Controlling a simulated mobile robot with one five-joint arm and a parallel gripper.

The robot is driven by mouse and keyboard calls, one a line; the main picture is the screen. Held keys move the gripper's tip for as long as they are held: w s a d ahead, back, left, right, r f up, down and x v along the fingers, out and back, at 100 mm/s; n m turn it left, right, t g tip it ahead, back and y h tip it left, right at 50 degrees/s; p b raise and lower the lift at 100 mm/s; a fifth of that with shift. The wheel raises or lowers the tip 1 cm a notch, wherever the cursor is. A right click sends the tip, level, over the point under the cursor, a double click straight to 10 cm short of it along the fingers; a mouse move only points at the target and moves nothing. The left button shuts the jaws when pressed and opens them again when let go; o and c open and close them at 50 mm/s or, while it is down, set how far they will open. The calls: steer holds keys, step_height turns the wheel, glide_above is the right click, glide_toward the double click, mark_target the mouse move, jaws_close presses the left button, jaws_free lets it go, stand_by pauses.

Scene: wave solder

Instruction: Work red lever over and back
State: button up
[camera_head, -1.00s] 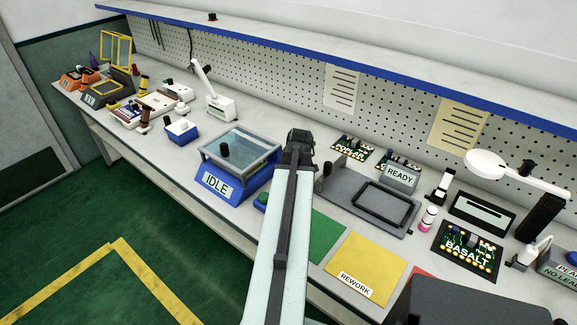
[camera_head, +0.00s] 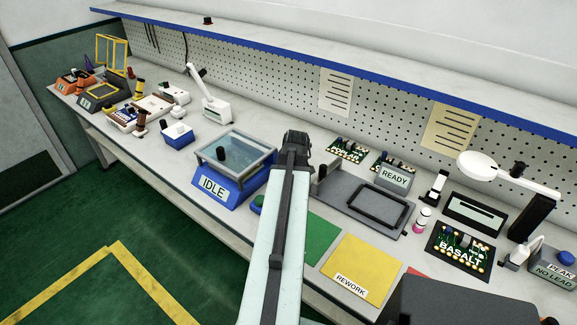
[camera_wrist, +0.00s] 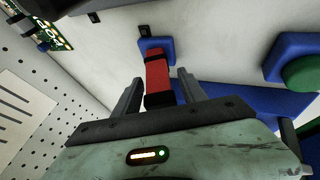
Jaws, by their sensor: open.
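The red lever (camera_wrist: 157,72) shows in the wrist view, standing on a small blue base (camera_wrist: 156,44), with a dark band across its near end. My gripper (camera_wrist: 160,83) is open, with one finger on each side of the lever. I cannot tell whether either finger touches it. In the head view my gripper (camera_head: 296,143) is over the bench just right of the blue IDLE machine (camera_head: 226,185). The lever is hidden behind my arm there.
In the wrist view a green button on a blue block (camera_wrist: 290,46) is at right. In the head view a grey fixture with a READY box (camera_head: 393,178) stands right of my arm. A green mat and yellow REWORK mat (camera_head: 362,265) lie at the bench's front.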

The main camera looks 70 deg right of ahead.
steer(key=p+v, duration=0.3)
steer(key=v, duration=0.3)
steer(key=shift+p, duration=0.4)
